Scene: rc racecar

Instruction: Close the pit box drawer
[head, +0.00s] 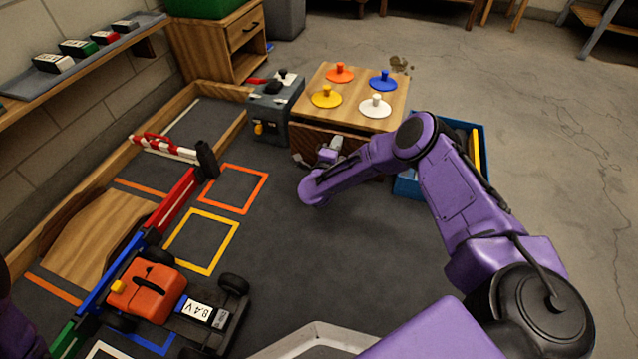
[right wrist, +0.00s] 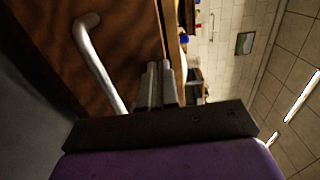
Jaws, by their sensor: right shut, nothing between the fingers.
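The pit box is a low wooden box with a light top (head: 322,110) and a dark wooden drawer front (head: 304,138). In the right wrist view the dark drawer front (right wrist: 60,70) fills the left side and carries a curved metal handle (right wrist: 95,60). My right gripper (head: 333,147) is at the front of the box; its fingertips show in the right wrist view (right wrist: 160,68). They are shut and empty, beside the handle and close to the drawer front. I cannot tell whether they touch it, or how far the drawer stands out. My left gripper is not in view.
Four-colour knobs, including a white one (head: 375,105), stand on the box top. A grey toolbox (head: 270,108) is at its left, a blue crate (head: 408,186) at its right. An orange car (head: 148,290) is at lower left.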

